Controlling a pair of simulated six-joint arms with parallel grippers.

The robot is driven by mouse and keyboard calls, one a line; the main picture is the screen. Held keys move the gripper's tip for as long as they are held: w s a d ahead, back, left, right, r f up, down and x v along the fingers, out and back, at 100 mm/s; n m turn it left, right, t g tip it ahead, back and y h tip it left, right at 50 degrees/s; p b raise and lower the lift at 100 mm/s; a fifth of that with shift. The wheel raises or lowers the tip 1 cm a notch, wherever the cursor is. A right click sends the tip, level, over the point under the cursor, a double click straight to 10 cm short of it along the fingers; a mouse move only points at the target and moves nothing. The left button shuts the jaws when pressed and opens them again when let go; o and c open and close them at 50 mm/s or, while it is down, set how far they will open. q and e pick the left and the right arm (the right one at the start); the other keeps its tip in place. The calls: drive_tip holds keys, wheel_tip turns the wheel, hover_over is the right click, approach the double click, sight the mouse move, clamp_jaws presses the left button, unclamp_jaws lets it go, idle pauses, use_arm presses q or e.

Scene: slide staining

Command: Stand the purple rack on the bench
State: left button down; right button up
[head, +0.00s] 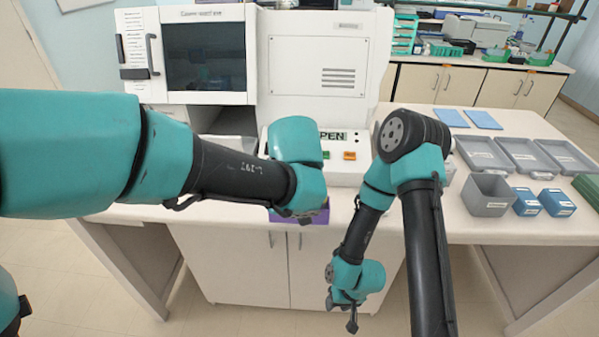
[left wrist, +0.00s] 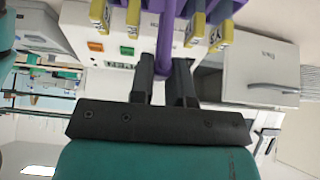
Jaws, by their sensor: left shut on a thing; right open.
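The purple rack (left wrist: 166,45) is between the two dark fingers of my left gripper (left wrist: 167,75) in the left wrist view. The fingers are shut on its thin purple bar. Several slides with yellow labelled ends (left wrist: 134,12) hang in the rack. In the head view only a small purple part of the rack (head: 317,216) shows, below my teal left wrist, at the front edge of the pale bench (head: 455,228). I cannot tell whether it touches the bench. My right gripper (head: 351,318) is open and empty, low in front of the bench.
A white machine (head: 318,90) with a dark window and green and orange buttons stands behind the rack. At right are grey trays (head: 484,153), a grey bin (head: 487,194), blue boxes (head: 556,202) and blue pads (head: 482,119).

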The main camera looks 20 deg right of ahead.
use_arm(q)
drive_tip(key=w+d, duration=0.1)
drive_tip(key=w, duration=0.5)
drive_tip(key=shift+w+d+f, duration=0.15)
drive_tip(key=shift+d+f, duration=0.1)
drive_tip(key=shift+d, duration=0.15)
drive_tip(key=shift+w+d+f, duration=0.1)
drive_tip(key=shift+w+f, duration=0.1)
drive_tip(key=shift+f, duration=0.7)
drive_tip(key=shift+w+d+f, duration=0.1)
drive_tip(key=shift+w+f, duration=0.1)
drive_tip(key=shift+f, duration=0.85)
drive_tip(key=c, duration=1.1)
unclamp_jaws()
